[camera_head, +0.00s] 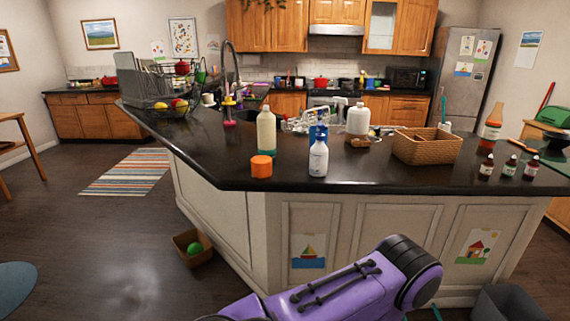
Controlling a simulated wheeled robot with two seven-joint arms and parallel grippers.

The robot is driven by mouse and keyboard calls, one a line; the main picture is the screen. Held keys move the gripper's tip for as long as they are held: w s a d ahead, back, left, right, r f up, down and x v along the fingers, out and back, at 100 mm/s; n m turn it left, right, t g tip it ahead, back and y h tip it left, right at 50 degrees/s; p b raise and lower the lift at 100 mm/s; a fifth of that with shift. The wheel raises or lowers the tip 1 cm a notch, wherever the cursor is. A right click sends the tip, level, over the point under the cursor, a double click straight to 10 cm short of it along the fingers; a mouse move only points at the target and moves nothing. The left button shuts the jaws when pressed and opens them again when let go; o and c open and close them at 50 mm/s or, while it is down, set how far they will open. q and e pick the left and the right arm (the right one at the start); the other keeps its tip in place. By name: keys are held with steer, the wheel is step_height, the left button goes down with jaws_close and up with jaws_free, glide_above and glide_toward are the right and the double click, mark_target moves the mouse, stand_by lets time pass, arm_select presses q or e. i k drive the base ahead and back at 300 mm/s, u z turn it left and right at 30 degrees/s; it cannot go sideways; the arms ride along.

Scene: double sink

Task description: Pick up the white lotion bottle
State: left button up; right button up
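A white bottle with a narrow top (318,160) stands upright near the front edge of the dark counter (400,187), in front of a blue item (318,131). It looks like the lotion bottle, but its label is too small to read. A cream-coloured bottle (266,133) stands to its left, and a white jug-like bottle (358,119) stands behind it to the right. A purple link of one of my arms shows at the bottom, below the counter and apart from the bottles. Neither gripper is in view.
An orange jar (261,167) stands left of the white bottle. A wicker basket (426,147) and several small dark bottles (508,166) are to the right. The counter's front edge strip is clear. A small box (193,248) with a green ball sits on the floor.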

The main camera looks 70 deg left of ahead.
mark_target(319, 151)
steer(key=u, duration=1.45)
